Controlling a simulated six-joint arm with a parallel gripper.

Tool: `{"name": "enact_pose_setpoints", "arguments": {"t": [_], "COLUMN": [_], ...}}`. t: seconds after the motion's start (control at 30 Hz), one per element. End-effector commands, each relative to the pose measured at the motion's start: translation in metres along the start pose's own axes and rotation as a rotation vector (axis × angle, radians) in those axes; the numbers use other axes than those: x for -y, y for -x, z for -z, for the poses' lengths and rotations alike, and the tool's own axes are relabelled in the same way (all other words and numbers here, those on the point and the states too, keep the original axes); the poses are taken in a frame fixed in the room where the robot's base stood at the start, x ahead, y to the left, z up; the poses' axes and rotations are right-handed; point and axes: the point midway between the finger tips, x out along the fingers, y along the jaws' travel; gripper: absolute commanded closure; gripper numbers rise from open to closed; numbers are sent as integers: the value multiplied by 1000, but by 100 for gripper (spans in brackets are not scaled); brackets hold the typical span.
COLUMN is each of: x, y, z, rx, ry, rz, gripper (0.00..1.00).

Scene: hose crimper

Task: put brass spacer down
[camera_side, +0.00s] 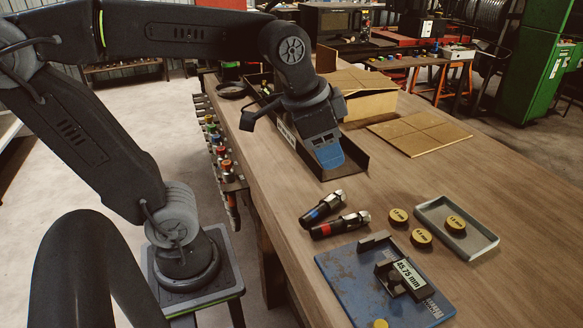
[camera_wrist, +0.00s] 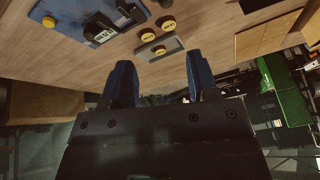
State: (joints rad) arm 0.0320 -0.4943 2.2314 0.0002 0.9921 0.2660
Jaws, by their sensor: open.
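My gripper (camera_side: 329,158) has blue fingers and hangs over the dark open-topped box at the back of the bench. In the wrist view its fingers (camera_wrist: 160,75) stand apart with nothing between them. Round brass spacers lie on the bench: one (camera_side: 398,215) behind another (camera_side: 421,237), both left of a shallow grey tray (camera_side: 482,247). A third spacer (camera_side: 455,223) lies in the tray. A further yellow disc (camera_side: 380,323) lies at the near edge of a blue plate (camera_side: 345,267). The spacers' small labels are hard to read. My gripper is well away from all of them.
Two black hose fittings, one with a blue band (camera_side: 322,207) and one with a red band (camera_side: 340,225), lie left of the spacers. A black block marked 45.75 mm (camera_side: 402,275) stands on the blue plate. A cardboard box (camera_side: 360,100) stands behind. The bench's right side is clear.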

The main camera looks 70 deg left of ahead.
Motion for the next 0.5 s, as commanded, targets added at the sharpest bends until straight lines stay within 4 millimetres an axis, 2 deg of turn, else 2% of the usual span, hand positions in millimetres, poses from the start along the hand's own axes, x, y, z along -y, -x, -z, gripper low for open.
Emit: {"name": "enact_pose_setpoints", "arguments": {"t": [0.03, 0.1, 0.2, 0.33, 0.5], "x": [-3, -6, -10, -12, -12], "y": [0, -4, -10, -13, -14], "z": [-19, -38, -57, -67, -68], "rx": [-22, -44, -65, -79, -78], "ry": [69, 156, 242, 292, 298], "rz": [9, 17, 22, 25, 25], "gripper": [46, 46, 46, 46, 46]}}
